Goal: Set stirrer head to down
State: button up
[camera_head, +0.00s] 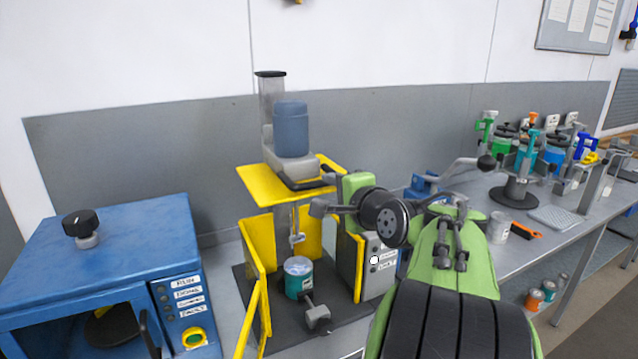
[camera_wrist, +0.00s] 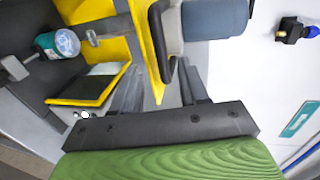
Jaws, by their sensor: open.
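The stirrer head (camera_head: 291,130) is a blue motor on a grey mount, raised on a grey column (camera_head: 270,95) above a yellow plate (camera_head: 255,184). A dark handle (camera_head: 308,184) runs along its front edge; it also shows in the wrist view (camera_wrist: 157,38). The stirrer shaft (camera_head: 294,218) hangs below, its tip above an upright teal can (camera_head: 298,284). My gripper (camera_head: 326,191) is open at the right of the plate, close to the handle. In the wrist view, the plate's edge and handle lie ahead between my fingers (camera_wrist: 160,78); contact cannot be told.
A yellow guard (camera_head: 258,270) stands open around the can. A clamp knob (camera_head: 317,314) is in front of it. A grey control box (camera_head: 374,262) stands to the right, a blue oven-like box (camera_head: 105,270) to the left. Tools crowd the right bench.

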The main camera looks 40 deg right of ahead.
aim_at(319, 185)
jog(key=x, duration=0.6)
jog(key=shift+w+d+p, duration=0.15)
jog(key=shift+w+p, duration=0.05)
jog(key=shift+p, duration=0.15)
jog(key=shift+s+r, duration=0.1)
jog(key=shift+c, duration=0.5)
grip_shut()
